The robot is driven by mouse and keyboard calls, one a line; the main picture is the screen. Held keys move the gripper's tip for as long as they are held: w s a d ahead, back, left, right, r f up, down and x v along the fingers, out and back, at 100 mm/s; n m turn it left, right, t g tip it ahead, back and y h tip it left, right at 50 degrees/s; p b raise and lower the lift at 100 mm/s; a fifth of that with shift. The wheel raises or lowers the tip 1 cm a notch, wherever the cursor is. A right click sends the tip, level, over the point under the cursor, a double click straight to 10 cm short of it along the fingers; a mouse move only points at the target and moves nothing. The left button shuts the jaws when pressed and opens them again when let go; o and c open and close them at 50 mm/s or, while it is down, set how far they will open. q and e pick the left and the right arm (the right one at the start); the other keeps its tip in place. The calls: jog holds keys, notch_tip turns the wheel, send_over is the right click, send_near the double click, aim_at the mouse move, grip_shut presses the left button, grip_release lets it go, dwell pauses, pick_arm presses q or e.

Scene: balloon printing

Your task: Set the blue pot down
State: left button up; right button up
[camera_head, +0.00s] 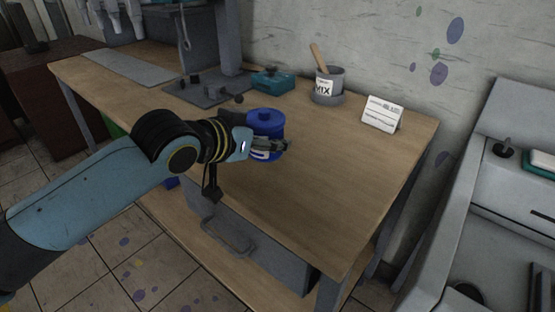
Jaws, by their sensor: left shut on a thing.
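My right gripper is not in view.
A grey MIX cup (328,87) with a wooden stick stands behind, beside a white card (382,115). A teal box (272,81) and a grey machine base (208,88) are at the back. The table right of the pot is clear.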

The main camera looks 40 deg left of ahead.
aim_at(276, 170)
pick_arm(q)
jog(key=w+f, duration=0.1)
jog(key=w, duration=0.1)
jog(key=shift+w+d+f, duration=0.35)
jog(key=shift+d+f, duration=0.05)
notch_tip(276, 170, down, 4)
jog(key=shift+r+b, duration=0.1)
jog(key=shift+b, duration=0.25)
jog(key=o, duration=1.3)
jog(key=shift+s, duration=0.1)
jog(key=p+v, duration=0.1)
jog(key=v, duration=1.1)
jog(key=shift+p, duration=0.3)
